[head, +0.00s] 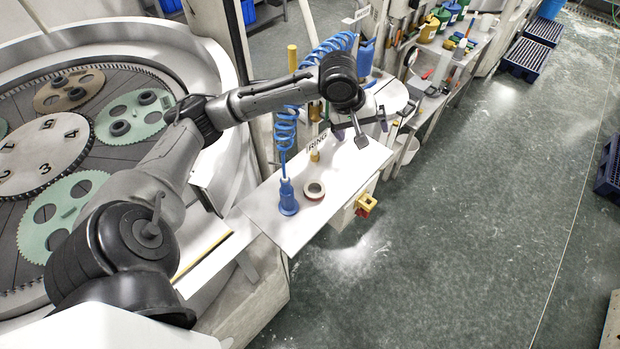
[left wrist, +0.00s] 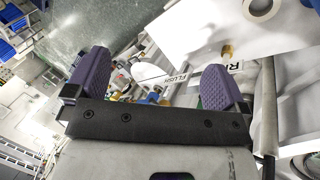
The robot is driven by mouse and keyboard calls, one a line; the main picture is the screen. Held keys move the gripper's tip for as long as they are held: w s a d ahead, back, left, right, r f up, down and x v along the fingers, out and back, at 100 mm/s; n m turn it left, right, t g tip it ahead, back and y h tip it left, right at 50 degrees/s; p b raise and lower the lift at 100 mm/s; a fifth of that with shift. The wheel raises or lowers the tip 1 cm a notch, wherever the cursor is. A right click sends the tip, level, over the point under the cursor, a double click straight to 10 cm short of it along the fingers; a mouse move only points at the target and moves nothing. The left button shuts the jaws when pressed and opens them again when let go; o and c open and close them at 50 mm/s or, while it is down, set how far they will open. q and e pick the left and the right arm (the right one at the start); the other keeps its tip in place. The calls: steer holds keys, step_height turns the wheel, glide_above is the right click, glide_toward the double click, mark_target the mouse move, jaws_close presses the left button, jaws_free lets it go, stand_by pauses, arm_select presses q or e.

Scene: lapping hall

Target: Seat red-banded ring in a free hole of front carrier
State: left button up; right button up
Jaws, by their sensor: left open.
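The red-banded ring (head: 321,193) lies flat on a white shelf (head: 262,208), right of the blue nozzle; it also shows at the top right of the left wrist view (left wrist: 250,12). A green toothed carrier (head: 62,183) lies nearest me on the round plate, with open holes visible; part of it is hidden by my arm. My left gripper (head: 361,130) is open and empty above the shelf's far end, beyond the ring. In the left wrist view my left gripper (left wrist: 155,82) has its purple fingers wide apart. My right gripper is not in view.
A second green carrier (head: 110,106) and a brown carrier (head: 85,76) hold dark rings. A blue nozzle (head: 288,197) with a coiled hose (head: 286,130) stands beside the ring. A small brass-coloured knob (head: 314,156) stands by the RING label. The floor at right is mostly clear.

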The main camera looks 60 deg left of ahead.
arm_select(q)
steer(key=s+a+f+n+g+y, duration=0.1)
steer(key=s+a+f+g, duration=0.15)
steer(key=s+f, duration=0.35)
steer(key=s+a+f+g, duration=0.2)
steer(key=s+a+f, duration=0.1)
steer(key=f, duration=0.5)
steer(key=p, duration=0.1)
glide_toward(315, 189)
steer(key=shift+s+d+f, duration=0.25)
steer(key=shift+s+d, duration=0.2)
steer(key=shift+d, duration=0.35)
steer(key=shift+w+f+p, duration=0.15)
steer(key=shift+f+p, duration=0.6)
steer(key=shift+f, duration=2.6)
steer(key=shift+c, duration=0.4)
steer(key=c, duration=1.1)
steer(key=shift+r, duration=0.15)
